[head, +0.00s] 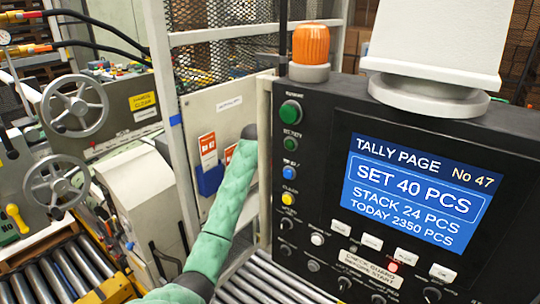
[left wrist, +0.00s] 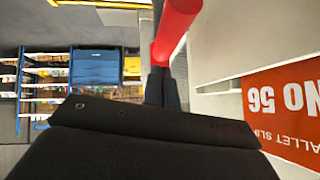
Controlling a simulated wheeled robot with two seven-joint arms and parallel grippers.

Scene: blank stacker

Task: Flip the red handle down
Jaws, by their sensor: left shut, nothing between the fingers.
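The red handle (left wrist: 176,30) shows in the left wrist view as a red bar. It runs from the top edge down to the tips of my left gripper (left wrist: 160,72). The dark fingers are together with nothing between them, and their tips overlap the handle's near end in the picture. I cannot tell whether they touch it. In the head view my green-sleeved left arm reaches up beside the console, and its fingers are hidden. The handle cannot be made out there. My right gripper is not in view.
A black console (head: 330,200) with a lit screen (head: 418,192) and buttons stands close to the right of my left arm. A mesh guard (head: 225,60) is behind. Two handwheels (head: 75,107) stand at left. A red label (left wrist: 285,108) is on the pale panel beside my gripper.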

